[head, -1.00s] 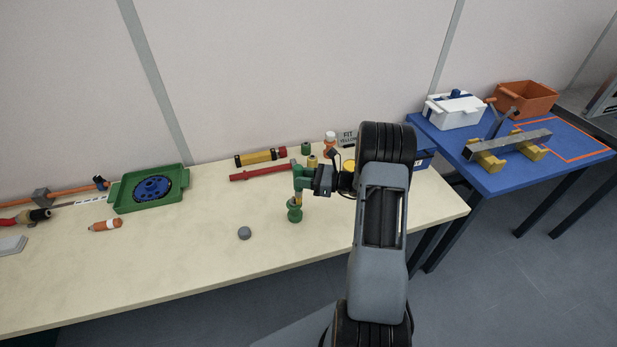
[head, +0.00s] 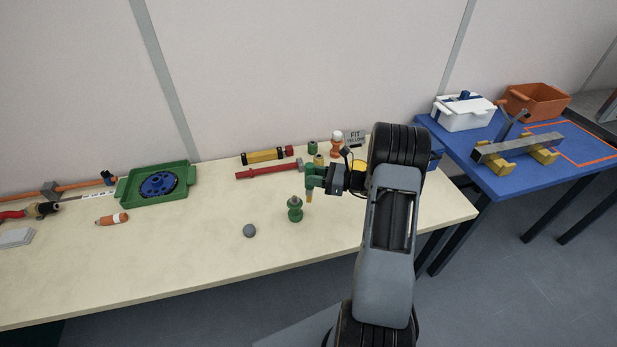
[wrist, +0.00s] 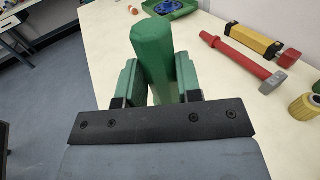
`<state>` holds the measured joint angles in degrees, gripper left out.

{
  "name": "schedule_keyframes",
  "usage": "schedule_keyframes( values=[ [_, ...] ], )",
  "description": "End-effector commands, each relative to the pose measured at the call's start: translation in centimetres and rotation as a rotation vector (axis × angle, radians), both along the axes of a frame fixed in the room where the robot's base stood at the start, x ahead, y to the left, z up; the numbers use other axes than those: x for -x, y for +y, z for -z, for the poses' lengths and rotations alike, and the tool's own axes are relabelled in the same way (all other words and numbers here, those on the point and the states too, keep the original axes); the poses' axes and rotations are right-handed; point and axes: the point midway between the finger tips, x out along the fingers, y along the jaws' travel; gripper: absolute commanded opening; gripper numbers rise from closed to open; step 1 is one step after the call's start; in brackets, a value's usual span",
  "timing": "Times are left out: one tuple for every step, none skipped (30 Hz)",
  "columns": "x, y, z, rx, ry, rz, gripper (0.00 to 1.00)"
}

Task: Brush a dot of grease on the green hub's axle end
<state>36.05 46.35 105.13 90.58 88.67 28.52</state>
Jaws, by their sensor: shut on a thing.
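The green hub (head: 295,214) stands upright on the cream workbench with its grey axle end (head: 295,201) pointing up. My gripper (head: 314,178) is shut on a brush, which hangs upright with its yellowish tip (head: 309,197) down. The tip is just right of the axle end and looks apart from it in the head view. The brush's thick green handle (wrist: 153,50) rises between the green jaw pads in the wrist view; its tip is hidden there. Whether grease is on the axle end is too small to tell.
A grey puck (head: 249,231) lies front left of the hub. Behind are a red-handled hammer (head: 268,171), a yellow tube (head: 263,156), a small yellow cylinder (head: 319,160) and an orange bottle (head: 336,146). A green tray (head: 181,197) stands left. The bench front is clear.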

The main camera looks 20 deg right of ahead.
Motion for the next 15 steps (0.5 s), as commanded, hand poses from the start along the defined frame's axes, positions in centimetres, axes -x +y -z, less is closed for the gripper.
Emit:
schedule_keyframes(
  values=[
    [0.05,-0.19,0.01,0.000,0.000,0.000,0.05],
    [0.07,-0.22,0.00,0.000,0.000,0.000,0.05],
    [0.08,-0.23,-0.01,0.000,0.000,-0.001,0.05],
    [0.08,-0.23,-0.01,0.000,0.000,-0.001,0.05],
    [0.08,-0.22,-0.02,0.000,0.000,-0.001,0.05],
    [0.07,-0.21,-0.02,0.000,0.000,-0.001,0.05],
    [0.07,-0.21,-0.02,0.000,0.000,-0.001,0.05],
    [0.07,-0.21,-0.02,0.000,0.000,-0.001,0.05],
    [0.06,-0.20,-0.03,0.000,0.000,-0.001,0.05],
    [0.06,-0.20,-0.06,0.000,0.000,-0.001,0.05],
    [0.06,-0.20,-0.10,0.000,0.000,-0.001,0.05],
    [0.06,-0.20,-0.21,0.000,0.000,-0.001,0.05],
    [0.06,-0.20,-0.33,0.000,0.000,-0.001,0.05],
    [0.06,-0.20,-0.47,0.000,0.000,-0.001,0.05],
    [0.06,-0.19,-0.71,0.001,-0.001,-0.001,0.05]
  ],
)
